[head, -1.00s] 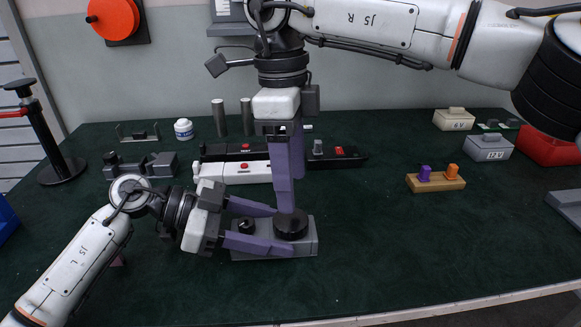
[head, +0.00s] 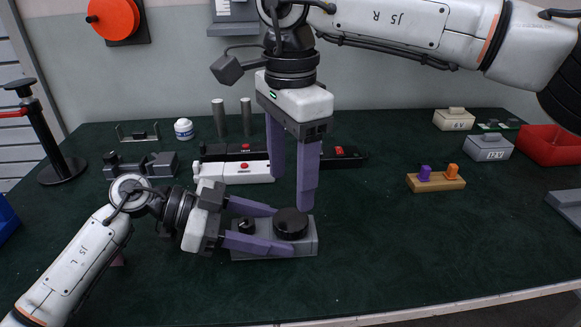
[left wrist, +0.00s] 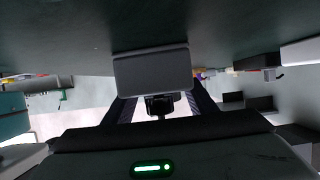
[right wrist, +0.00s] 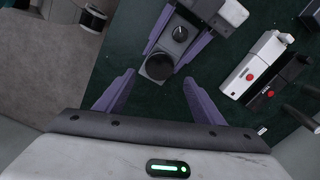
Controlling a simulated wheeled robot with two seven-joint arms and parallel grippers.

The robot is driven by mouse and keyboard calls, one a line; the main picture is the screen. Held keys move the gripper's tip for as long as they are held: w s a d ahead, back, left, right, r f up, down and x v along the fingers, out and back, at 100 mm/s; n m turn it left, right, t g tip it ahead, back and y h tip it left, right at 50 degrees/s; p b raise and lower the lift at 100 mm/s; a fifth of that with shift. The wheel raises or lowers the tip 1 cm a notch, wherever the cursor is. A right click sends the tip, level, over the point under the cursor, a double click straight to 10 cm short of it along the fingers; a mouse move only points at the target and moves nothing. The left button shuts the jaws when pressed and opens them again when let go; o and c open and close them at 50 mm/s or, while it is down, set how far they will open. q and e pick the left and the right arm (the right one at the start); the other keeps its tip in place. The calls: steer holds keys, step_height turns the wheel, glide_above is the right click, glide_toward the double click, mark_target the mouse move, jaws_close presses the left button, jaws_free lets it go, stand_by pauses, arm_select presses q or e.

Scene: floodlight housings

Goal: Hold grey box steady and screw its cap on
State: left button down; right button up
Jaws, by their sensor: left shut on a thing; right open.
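The grey box (head: 275,249) lies on the green table in the head view, with a black cap (head: 291,223) on its right part and a small black knob (head: 246,224) on its left part. My left gripper (head: 275,227) is shut on the box from the left, its purple fingers along both sides. The box also shows in the left wrist view (left wrist: 152,72). My right gripper (head: 291,190) is open and empty above and just behind the cap, fingers pointing down. In the right wrist view the cap (right wrist: 159,66) lies beyond the open fingers (right wrist: 158,90).
Behind stand a white device (head: 235,172) and a black one (head: 340,157) with red buttons. A wooden block (head: 436,182) with purple and orange pegs, labelled grey boxes (head: 487,148) and a red bin (head: 552,145) are at the right. The front right table is clear.

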mark_target(290, 219)
step_height(290, 219, down, 7)
stand_by(0.3)
steer(key=c, duration=1.1)
steer(key=m, duration=1.4)
steer(key=shift+m, duration=0.4)
steer(key=o, duration=1.1)
steer(key=shift+o, duration=0.2)
steer(key=shift+s, duration=0.1)
